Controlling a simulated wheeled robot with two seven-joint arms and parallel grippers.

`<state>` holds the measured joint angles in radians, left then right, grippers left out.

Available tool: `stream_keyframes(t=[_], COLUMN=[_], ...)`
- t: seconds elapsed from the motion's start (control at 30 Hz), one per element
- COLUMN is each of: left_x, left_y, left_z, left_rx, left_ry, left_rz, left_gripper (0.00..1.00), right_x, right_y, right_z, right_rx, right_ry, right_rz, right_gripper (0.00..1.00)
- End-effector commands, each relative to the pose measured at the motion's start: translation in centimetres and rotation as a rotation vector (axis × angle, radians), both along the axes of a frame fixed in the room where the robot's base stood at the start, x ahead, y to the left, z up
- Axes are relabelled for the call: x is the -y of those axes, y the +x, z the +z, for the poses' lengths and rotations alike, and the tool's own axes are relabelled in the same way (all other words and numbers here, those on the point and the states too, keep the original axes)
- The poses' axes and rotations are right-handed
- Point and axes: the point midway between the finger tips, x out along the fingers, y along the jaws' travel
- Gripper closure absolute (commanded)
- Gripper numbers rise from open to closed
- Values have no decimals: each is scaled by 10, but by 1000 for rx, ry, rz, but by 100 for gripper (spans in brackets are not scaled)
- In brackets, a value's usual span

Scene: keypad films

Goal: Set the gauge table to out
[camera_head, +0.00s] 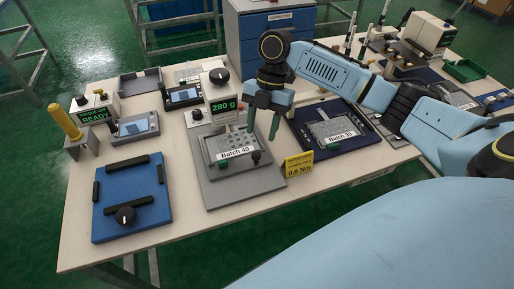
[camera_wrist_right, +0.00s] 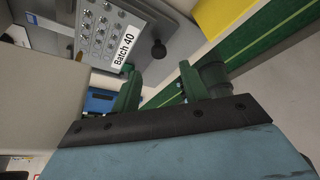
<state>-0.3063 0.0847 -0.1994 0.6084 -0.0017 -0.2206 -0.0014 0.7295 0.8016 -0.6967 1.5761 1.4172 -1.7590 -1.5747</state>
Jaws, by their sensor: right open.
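I cannot tell for sure which fixture is the gauge table. A grey plate (camera_head: 213,197) carries a grey keypad part labelled Batch 40 (camera_head: 236,154), with a black knob (camera_head: 256,157) at its right side. Behind it stands a gauge (camera_head: 222,107) with a green 280 g readout and a black dial on top. My right gripper (camera_head: 262,132) is open and empty, pointing down near the right edge of the grey plate. In the right wrist view its green fingers (camera_wrist_right: 158,88) are apart, with the black knob (camera_wrist_right: 158,50) beyond them. My left gripper is out of view.
A blue fixture (camera_head: 110,208) with black bars and a knob lies at the left. A dark tray (camera_head: 309,150) holding another labelled keypad lies at the right, behind a yellow sign (camera_head: 299,164). A READY box (camera_head: 95,114) and small displays stand behind.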

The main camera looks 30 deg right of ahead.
Motion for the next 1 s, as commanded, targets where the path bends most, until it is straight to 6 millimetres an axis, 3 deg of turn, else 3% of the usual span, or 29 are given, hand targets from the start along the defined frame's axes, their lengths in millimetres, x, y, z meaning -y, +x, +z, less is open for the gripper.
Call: stream_keyframes(t=[0.1, 0.3, 0.73, 1.0], left_x=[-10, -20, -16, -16], left_y=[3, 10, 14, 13], left_z=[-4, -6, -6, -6], left_rx=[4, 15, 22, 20], left_ry=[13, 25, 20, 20], left_rz=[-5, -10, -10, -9], left_gripper=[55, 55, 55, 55], right_x=[-9, -18, -22, -21], right_y=[-6, -11, -13, -13], right_z=[-25, -50, -61, -60], right_rx=[-3, 0, 1, 1], right_ry=[1, 0, 0, 0], right_rz=[1, 0, 0, 0], right_gripper=[56, 56, 56, 89])
